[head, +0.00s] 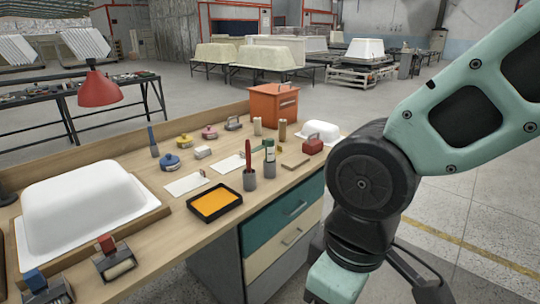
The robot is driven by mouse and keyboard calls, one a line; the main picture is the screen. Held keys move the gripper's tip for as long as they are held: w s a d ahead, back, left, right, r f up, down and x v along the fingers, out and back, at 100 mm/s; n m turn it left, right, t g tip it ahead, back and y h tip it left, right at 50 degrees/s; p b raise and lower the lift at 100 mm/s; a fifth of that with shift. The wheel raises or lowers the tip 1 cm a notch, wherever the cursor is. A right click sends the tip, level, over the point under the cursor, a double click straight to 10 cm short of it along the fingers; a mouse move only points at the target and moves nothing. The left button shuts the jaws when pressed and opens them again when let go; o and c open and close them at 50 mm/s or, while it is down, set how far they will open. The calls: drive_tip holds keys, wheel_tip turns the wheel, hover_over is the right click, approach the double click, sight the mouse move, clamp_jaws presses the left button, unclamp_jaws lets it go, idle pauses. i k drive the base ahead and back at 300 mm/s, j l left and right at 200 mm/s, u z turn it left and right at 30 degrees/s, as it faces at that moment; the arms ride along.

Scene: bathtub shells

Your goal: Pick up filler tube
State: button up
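A green and white upright tube (269,148), which looks like the filler tube, stands in a grey cup (270,169) near the front edge of the wooden workbench (165,235). Its lower part is hidden in the cup. A red, pointed tool (248,156) stands in a second grey cup (249,181) just to its left. My arm comes in from the right and bends down at the lower right, beside the bench and well apart from the tube. My gripper's fingers are out of the picture below.
A black tray with orange contents (236,208) lies in front of the cups. A large white tub shell (80,210) fills the bench's left. Open floor lies right.

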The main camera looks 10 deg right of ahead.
sight(269, 142)
drive_tip(key=u, duration=1.4)
drive_tip(key=z, duration=1.4)
drive_tip(key=u, duration=0.6)
drive_tip(key=i+l+u, duration=0.3)
drive_tip(key=l, duration=0.15)
drive_tip(key=l+u, duration=0.35)
drive_tip(key=i+l+u, duration=0.1)
drive_tip(key=l+u, duration=0.2)
drive_tip(key=l, duration=0.3)
drive_tip(key=i+l+u, duration=0.1)
drive_tip(key=l, duration=1.2)
drive_tip(key=l+u, duration=0.1)
drive_tip(key=l, duration=1.2)
